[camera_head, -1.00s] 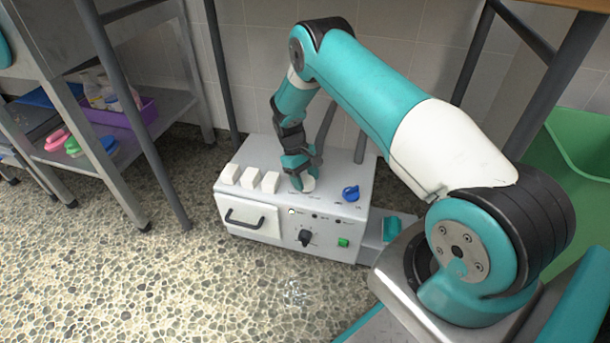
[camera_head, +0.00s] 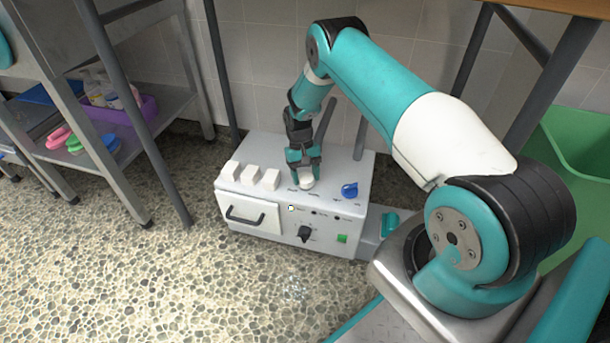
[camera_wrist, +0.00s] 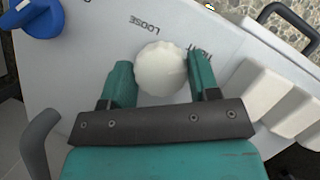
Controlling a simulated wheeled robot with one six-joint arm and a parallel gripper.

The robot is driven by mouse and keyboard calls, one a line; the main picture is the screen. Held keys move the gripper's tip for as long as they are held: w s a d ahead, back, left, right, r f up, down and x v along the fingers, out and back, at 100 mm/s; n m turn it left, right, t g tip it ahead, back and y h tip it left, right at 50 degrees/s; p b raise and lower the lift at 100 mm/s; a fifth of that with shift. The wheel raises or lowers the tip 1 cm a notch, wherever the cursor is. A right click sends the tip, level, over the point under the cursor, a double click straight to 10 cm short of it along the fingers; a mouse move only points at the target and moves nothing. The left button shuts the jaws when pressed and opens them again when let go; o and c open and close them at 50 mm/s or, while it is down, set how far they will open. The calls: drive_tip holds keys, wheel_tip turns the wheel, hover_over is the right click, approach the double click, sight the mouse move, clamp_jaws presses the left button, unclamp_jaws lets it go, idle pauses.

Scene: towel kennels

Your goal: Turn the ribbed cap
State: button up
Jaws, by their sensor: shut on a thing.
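The ribbed cap (camera_wrist: 161,69) is a round, off-white knob with a scalloped edge, standing on top of a pale grey box (camera_head: 335,178). In the head view the cap (camera_head: 307,182) shows just under my gripper (camera_head: 303,168). In the wrist view my gripper (camera_wrist: 160,72) has one teal finger on each side of the cap and is shut on it. The word LOOSE is printed on the box beside the cap. A second word is partly hidden by the right finger.
Several white blocks (camera_head: 250,176) stand left of the cap on the box, and a blue knob (camera_head: 350,190) stands to its right. The front has a handled drawer (camera_head: 247,217), a black dial (camera_head: 304,233) and a green button (camera_head: 342,239). Grey posts stand close behind.

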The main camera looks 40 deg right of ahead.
drive_tip(key=shift+s+f, duration=0.15)
drive_tip(key=o, duration=0.9)
drive_tip(key=a+p+v, duration=0.1)
drive_tip(key=p+v, duration=0.1)
drive_tip(key=v, duration=0.5)
drive_tip(key=shift+d+r, duration=0.3)
drive_tip(key=shift+d, duration=0.25)
